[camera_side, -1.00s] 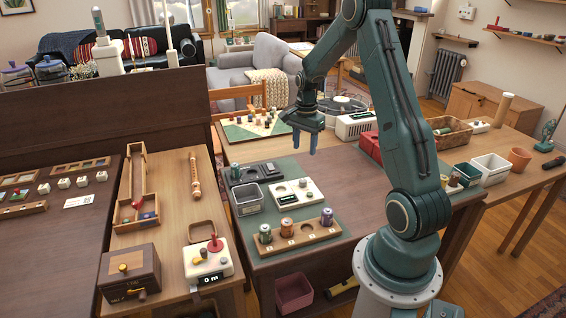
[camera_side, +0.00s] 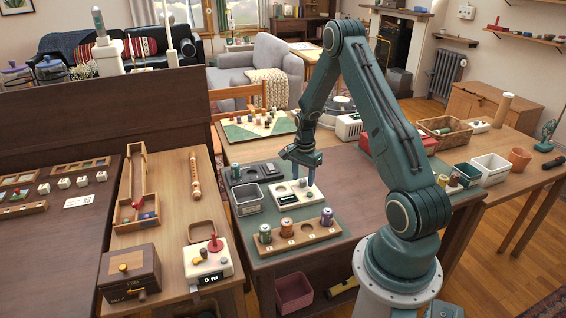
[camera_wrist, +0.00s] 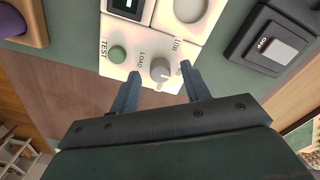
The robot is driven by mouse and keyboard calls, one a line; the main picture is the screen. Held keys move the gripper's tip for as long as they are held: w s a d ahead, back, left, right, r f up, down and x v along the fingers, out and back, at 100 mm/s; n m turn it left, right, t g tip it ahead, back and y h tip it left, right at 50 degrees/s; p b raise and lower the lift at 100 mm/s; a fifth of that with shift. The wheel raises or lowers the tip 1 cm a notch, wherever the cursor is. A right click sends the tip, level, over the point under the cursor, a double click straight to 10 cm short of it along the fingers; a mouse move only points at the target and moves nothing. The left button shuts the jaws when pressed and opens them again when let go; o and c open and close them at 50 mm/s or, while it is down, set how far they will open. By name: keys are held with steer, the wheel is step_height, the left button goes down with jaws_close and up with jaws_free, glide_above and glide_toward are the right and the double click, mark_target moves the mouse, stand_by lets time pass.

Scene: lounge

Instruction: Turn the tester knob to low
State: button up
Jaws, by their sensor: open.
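The tester is a cream box (camera_side: 314,199) on the green mat; it fills the upper middle of the wrist view (camera_wrist: 140,42). In the wrist view its round grey knob (camera_wrist: 160,72) sits near the box edge, beside the words LOAD and LOW, with a green TEST button (camera_wrist: 118,54) to its left. A light mark shows on the knob, but I cannot tell its setting. My gripper (camera_wrist: 160,75) is open, with one fingertip on each side of the knob; contact is not clear. In the side view my gripper (camera_side: 304,174) is above the tester's far end, hiding the knob.
A wooden rack (camera_side: 300,240) with several cans stands in front of the tester. Bare brown tabletop (camera_side: 355,195) lies to the right.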

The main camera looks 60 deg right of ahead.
steer(key=shift+f, duration=0.3)
steer(key=shift+c, duration=0.5)
steer(key=c, duration=0.9)
steer(key=shift+n, duration=0.4)
steer(key=n, duration=0.9)
steer(key=shift+n, duration=2.1)
